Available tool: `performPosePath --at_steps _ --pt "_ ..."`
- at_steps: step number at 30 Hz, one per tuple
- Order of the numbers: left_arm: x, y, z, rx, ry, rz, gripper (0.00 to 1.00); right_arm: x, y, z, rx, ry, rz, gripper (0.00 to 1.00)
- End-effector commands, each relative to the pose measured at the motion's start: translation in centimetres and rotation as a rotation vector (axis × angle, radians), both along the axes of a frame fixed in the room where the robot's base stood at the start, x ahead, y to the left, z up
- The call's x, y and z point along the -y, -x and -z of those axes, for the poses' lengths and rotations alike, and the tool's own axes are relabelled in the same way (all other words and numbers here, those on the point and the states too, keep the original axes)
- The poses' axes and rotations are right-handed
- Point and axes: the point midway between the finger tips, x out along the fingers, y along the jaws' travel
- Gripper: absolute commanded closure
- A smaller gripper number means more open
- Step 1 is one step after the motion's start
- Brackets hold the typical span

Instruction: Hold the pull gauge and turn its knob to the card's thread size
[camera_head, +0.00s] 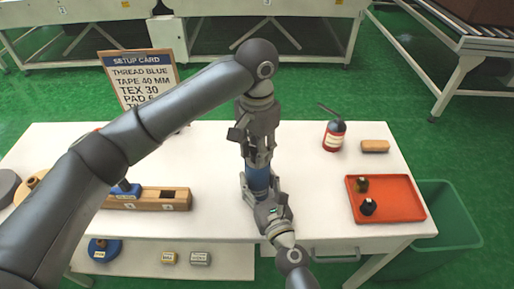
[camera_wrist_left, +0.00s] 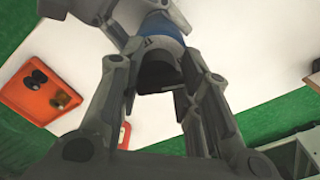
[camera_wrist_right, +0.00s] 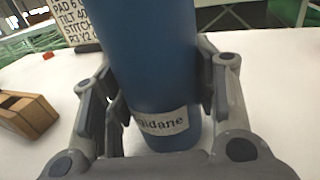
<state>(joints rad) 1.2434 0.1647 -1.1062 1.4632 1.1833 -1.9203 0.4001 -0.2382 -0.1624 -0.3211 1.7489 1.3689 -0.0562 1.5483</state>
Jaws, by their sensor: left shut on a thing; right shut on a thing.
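The pull gauge (camera_head: 258,178) is a blue cylinder above the white table. It fills the middle of the right wrist view (camera_wrist_right: 150,65), with a white label partly readable as "gidane". My right gripper (camera_head: 261,196) is shut around its blue body. My left gripper (camera_head: 258,155) is above, shut on the dark knob (camera_wrist_left: 158,76) at the gauge's end. The knob's scale is not readable. The setup card (camera_head: 140,78) stands at the table's back left and reads "THREAD BLUE, TAPE 40 MM, TEX 30"; lower lines are partly hidden by my left arm.
An orange tray (camera_head: 400,212) with two small dark items lies at the right. A wooden holder (camera_head: 150,204) is at left. A green bin (camera_head: 455,250) is beyond the table's right edge.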

Motion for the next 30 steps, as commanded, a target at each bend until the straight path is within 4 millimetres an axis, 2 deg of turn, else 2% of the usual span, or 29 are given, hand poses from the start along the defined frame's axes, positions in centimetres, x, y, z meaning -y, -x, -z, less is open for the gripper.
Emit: performPosePath --at_steps 13,14,18,30 --pt "0.30 0.15 -0.07 -0.001 0.006 -0.006 0.92 -0.24 0.00 -0.18 0.004 0.004 -0.006 0.91" --pt "0.30 0.15 -0.07 0.000 0.006 -0.006 0.67 -0.25 0.00 -0.18 0.004 0.004 -0.006 0.91" --pt "0.26 0.10 -0.07 0.000 0.006 -0.006 0.49 -0.26 0.02 -0.19 0.004 0.003 -0.006 0.91" --pt "0.13 -0.04 -0.63 0.002 0.003 -0.009 0.49 -0.11 -0.02 -0.23 0.004 0.000 -0.002 0.91"
